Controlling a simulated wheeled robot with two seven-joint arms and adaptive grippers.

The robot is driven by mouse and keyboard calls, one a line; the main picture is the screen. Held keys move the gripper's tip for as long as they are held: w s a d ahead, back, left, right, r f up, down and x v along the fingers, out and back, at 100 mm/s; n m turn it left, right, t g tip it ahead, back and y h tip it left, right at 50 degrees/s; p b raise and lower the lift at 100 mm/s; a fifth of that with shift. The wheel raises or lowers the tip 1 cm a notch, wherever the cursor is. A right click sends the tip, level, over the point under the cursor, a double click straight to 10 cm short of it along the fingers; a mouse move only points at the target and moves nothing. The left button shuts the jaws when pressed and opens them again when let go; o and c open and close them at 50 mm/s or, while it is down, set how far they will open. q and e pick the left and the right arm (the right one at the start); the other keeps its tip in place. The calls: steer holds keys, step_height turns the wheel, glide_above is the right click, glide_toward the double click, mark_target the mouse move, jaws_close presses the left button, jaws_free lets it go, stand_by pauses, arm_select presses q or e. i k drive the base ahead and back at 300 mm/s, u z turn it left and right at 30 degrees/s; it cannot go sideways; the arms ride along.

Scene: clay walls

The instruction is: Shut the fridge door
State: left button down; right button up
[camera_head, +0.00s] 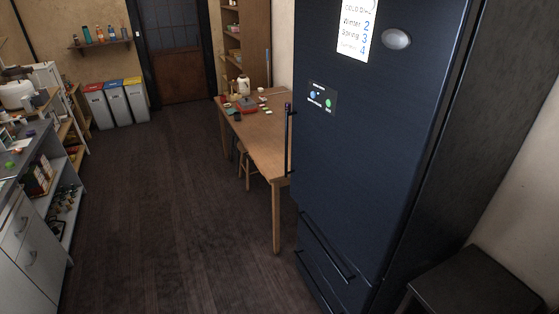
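The fridge is a tall dark blue unit filling the right half of the head view. Its upper door (365,150) faces left toward the open floor and carries a white paper list, a small dark label and an oval emblem. A vertical dark handle (289,140) stands along the door's far left edge. Drawers with long bar handles (327,248) sit below the door. The door looks roughly in line with the drawer fronts. The far side of the handle edge is hidden, so I cannot tell if a small gap is there. Neither gripper is in view.
A wooden table (262,140) with small items and a stool (247,168) stand beyond the fridge. Several bins (115,103) stand by the back wall. A counter with shelves (35,200) lines the left. A dark stool (475,285) is at lower right. The middle floor is clear.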

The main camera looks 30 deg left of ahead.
mark_target(389, 71)
steer(key=k, duration=1.15)
steer(key=u, duration=0.4)
steer(key=i, duration=2.2)
steer(key=z, duration=1.1)
steer(key=i, duration=0.45)
steer(key=u, duration=1)
